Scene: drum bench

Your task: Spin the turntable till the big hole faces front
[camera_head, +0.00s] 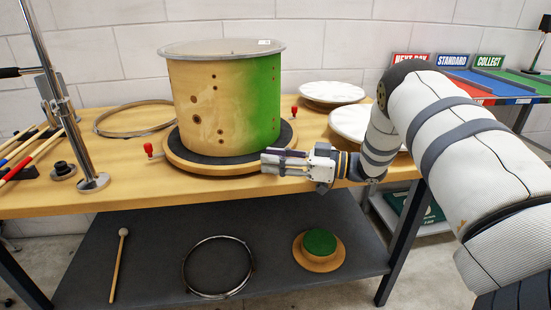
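The drum shell (212,105) stands upright on the round turntable (185,159) on the bench. The shell is tan on the left and green on the right, with a pale disc on top. Several dark holes of differing sizes show on its tan, front-left side; which is biggest is hard to tell. Red-knobbed handles stand at the turntable's left front (149,149) and right rim (294,111). My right gripper (270,161) points left at the turntable's front-right edge, below the green side; contact and finger opening are unclear. My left gripper is out of view.
A hoop (98,122) lies left of the turntable and white drumheads (332,91) lie right. The lower shelf (150,265) holds a mallet, a ring and a green-topped disc. Coloured trays are far right.

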